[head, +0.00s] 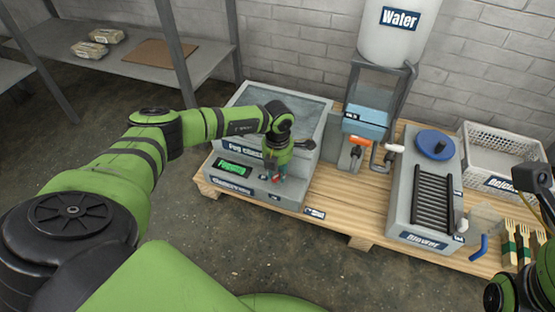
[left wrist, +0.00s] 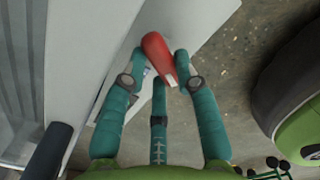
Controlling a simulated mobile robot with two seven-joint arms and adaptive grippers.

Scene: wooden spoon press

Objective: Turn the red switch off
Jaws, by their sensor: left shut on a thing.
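The red switch (left wrist: 158,55) is a rounded red lever with a pale end, on the side of a grey machine. In the left wrist view it sits between the fingertips of my left gripper (left wrist: 160,70), which is shut on it. In the head view my left gripper (head: 272,176) reaches down to the front of the grey machine (head: 240,192), by its green-lit display (head: 234,171). Only a bit of red shows there; the fingers hide the rest. Parts of my right arm show at the right edge, but its gripper fingers do not.
A Water tank (head: 395,35) stands behind a blue box (head: 366,122) and an orange-handled valve (head: 357,152). The floor in front is clear.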

